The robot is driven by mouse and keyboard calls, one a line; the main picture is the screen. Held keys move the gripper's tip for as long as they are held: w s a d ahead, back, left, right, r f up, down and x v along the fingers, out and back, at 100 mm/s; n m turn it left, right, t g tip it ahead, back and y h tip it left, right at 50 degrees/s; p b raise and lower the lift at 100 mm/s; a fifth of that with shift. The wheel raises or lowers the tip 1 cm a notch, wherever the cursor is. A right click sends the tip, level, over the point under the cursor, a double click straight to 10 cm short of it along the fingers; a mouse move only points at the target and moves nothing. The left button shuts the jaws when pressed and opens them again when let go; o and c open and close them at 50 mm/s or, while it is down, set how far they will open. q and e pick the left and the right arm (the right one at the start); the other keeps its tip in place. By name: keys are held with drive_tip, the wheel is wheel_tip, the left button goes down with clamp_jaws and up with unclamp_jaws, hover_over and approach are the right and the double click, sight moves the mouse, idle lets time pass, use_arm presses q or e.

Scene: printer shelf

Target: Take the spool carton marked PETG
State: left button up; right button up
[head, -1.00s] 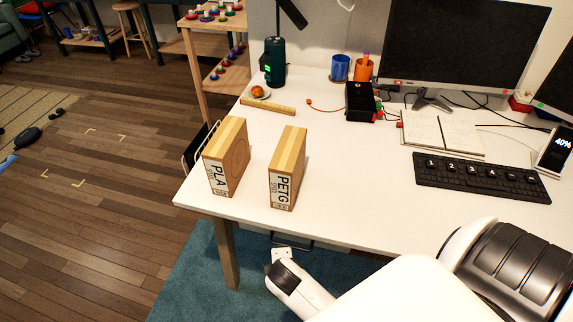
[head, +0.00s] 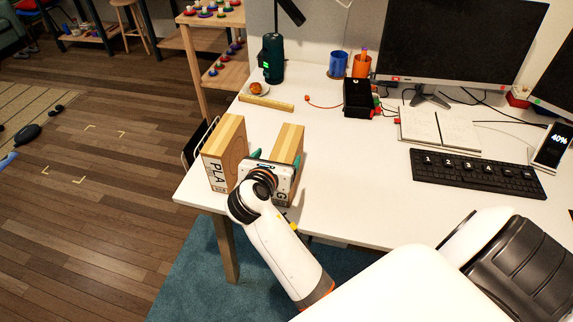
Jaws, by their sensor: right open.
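The carton marked PETG (head: 289,142) stands upright on the white desk near its left end. My right gripper (head: 274,162) is at its front face, open, with one greenish finger showing on the carton's left side and another at its right edge. The gripper body hides most of the PETG label; only a G shows. The carton marked PLA (head: 225,142) stands upright just to the left, close to the gripper's left finger. I cannot tell whether the fingers touch either carton. My left gripper is not in view.
The white desk (head: 350,190) is clear to the right of the cartons. The desk's left edge is near the PLA carton.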

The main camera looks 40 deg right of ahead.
sight(286, 145)
drive_tip(key=x, duration=0.7)
drive_tip(key=shift+r, duration=0.15)
drive_tip(key=shift+s, duration=0.1)
clamp_jaws()
drive_tip(key=shift+r, duration=0.15)
